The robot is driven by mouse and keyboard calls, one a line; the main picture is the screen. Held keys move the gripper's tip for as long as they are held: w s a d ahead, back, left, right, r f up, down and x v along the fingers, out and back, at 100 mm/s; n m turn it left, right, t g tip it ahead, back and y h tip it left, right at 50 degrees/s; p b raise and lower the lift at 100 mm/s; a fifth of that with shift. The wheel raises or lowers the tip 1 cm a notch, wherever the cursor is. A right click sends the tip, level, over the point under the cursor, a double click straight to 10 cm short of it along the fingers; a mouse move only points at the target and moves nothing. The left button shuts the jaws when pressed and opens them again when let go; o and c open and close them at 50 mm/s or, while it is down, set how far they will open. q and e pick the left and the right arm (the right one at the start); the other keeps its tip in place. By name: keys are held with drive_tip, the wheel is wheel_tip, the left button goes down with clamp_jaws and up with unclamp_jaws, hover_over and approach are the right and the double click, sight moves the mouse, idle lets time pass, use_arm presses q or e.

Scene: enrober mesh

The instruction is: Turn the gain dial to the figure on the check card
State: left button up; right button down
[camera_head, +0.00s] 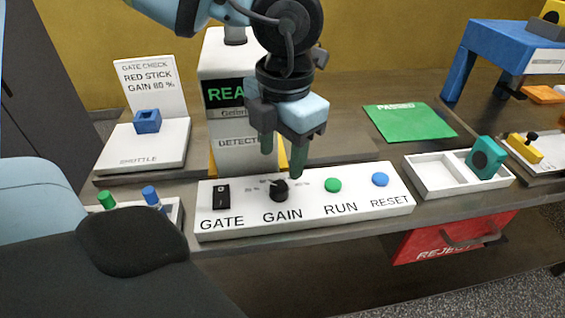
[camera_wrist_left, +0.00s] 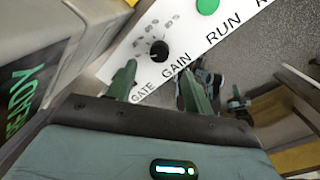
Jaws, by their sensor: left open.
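The gain dial (camera_head: 279,190) is a small black knob on the white control panel (camera_head: 340,212), above the word GAIN, with small percent marks around it. Its pointer is too small to read surely. The dial also shows in the left wrist view (camera_wrist_left: 159,50), beyond the fingertips. My left gripper (camera_head: 282,164) is open, pointing down just above and behind the dial, its green fingers apart with nothing between them. The check card (camera_head: 150,85) stands at the back left and reads GATE CHECK, RED STICK, GAIN 80 %. My right gripper is not in view.
The panel also has a black gate switch (camera_head: 222,195), a green run button (camera_head: 333,185) and a blue reset button (camera_head: 380,179). The white detector (camera_head: 228,70) stands close behind my left gripper. A white tray (camera_head: 430,188) lies right of the panel.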

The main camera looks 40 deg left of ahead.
sight(280, 186)
use_arm(q)
drive_tip(key=f, duration=0.7)
drive_tip(key=shift+w+a, duration=0.1)
drive_tip(key=shift+a, duration=0.1)
drive_tip(key=c, duration=1)
